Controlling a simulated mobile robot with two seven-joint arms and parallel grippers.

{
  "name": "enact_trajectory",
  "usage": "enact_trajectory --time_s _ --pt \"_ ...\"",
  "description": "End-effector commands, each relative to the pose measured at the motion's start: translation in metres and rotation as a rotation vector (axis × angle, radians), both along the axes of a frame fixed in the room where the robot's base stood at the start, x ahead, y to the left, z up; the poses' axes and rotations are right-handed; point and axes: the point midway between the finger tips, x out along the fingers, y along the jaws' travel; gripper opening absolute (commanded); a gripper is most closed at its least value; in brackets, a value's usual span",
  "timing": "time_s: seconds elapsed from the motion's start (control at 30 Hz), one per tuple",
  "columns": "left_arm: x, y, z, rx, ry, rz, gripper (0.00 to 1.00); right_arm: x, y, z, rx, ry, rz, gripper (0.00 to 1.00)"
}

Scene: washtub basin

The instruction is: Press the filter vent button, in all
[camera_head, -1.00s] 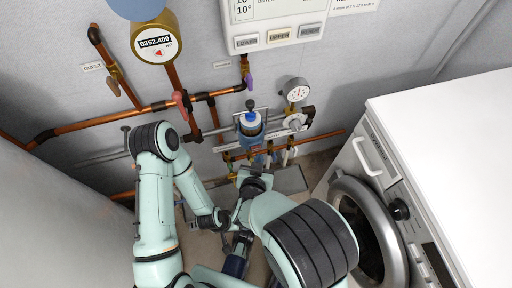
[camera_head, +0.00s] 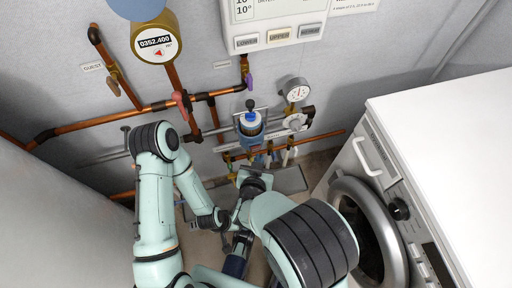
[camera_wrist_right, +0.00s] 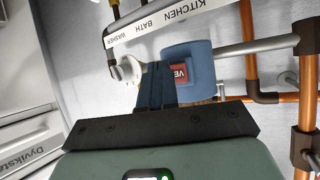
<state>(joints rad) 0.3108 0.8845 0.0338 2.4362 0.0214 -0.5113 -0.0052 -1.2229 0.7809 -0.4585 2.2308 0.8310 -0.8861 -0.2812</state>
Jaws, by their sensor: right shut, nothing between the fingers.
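The blue cylinder of the filter (camera_wrist_right: 200,58) is in the right wrist view, with a red label or button reading "VE…" (camera_wrist_right: 179,69), its left part hidden by my fingers. In the head view the filter (camera_head: 250,124) hangs on the pipes at the back wall, with a blue cap and a dark knob on top. My right gripper (camera_head: 256,170) is just below it. In the wrist view its dark fingers (camera_wrist_right: 155,72) are shut and empty, overlapping the cylinder's left edge. I cannot tell whether they touch.
A strip labelled KITCHEN, BATH, WASHER (camera_wrist_right: 180,15) is beside the fingertips. A pressure gauge (camera_head: 297,90), copper pipes (camera_head: 100,120) and a water meter (camera_head: 157,40) are on the wall. A white washing machine (camera_head: 440,130) takes up the right side.

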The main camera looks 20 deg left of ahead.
Motion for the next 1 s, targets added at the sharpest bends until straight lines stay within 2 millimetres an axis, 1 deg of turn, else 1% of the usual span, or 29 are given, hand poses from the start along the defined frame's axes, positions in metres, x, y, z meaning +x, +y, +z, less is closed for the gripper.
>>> enact_trajectory --time_s 0.37,0.67,1.0 --pt "0.0000 0.0000 0.0002 0.000 0.000 0.000 0.79 0.0001 0.0001 0.0000 0.000 0.000 0.000 0.00" --pt "0.0003 0.0000 0.0058 0.000 -0.002 0.000 0.79 0.0067 0.0050 0.0007 0.000 0.000 0.001 0.00" --pt "0.0003 0.0000 0.0053 0.000 -0.002 0.001 0.79 0.0071 0.0050 -0.0001 0.000 0.000 0.000 0.00"
